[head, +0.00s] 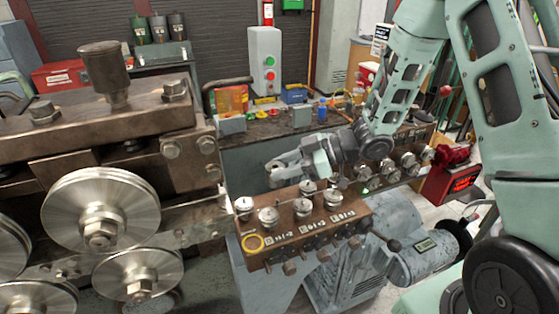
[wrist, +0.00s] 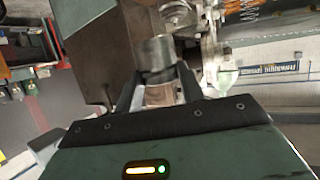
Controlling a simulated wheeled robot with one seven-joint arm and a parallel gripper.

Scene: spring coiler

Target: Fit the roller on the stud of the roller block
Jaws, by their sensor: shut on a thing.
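My gripper (head: 280,168) hangs above and behind the brown roller block (head: 348,226), pointing left. In the wrist view my gripper (wrist: 157,76) is shut on a grey cylinder, which looks like the roller (wrist: 156,54), at the fingertips. In the head view the held roller shows only as a small grey shape at the fingers. The block carries several silver rollers, such as the near-left one (head: 268,216), in rows with white labels. I cannot make out a bare stud.
A large coiler machine with steel wheels (head: 100,210) fills the left. A second row of silver parts (head: 409,160) stands right of my gripper. A control box (head: 264,62) and a bench with small items are behind. A grey motor (head: 395,250) sits below right.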

